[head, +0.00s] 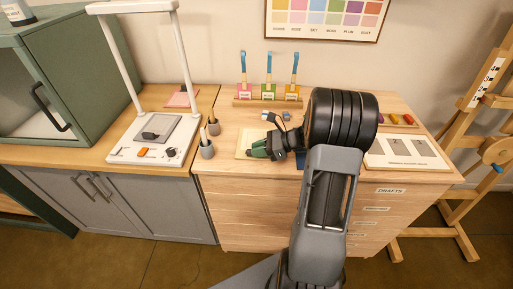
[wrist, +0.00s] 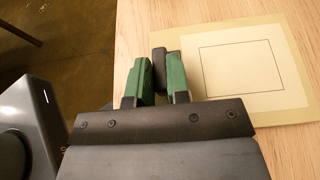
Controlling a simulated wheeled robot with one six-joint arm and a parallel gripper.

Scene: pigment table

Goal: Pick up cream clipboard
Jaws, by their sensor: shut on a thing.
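The cream clipboard (wrist: 303,82) lies flat on the light wood top in the wrist view, with a paler sheet and a thin dark rectangle outline on it. In the head view its cream left part (head: 242,146) shows beside my gripper (head: 254,151); my arm hides much of the rest. In the wrist view my gripper (wrist: 160,77) has its green finger pads closed around a small dark upright block (wrist: 159,62) at the clipboard's left edge. The block looks like the clipboard's grip, though its join to the board is hidden by the fingers.
Grey cups (head: 207,149) stand to the left, near a white lamp stand (head: 118,151). A white board with grey swatches (head: 408,153) lies to the right. The wooden easel (head: 487,150) stands beyond the drawers.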

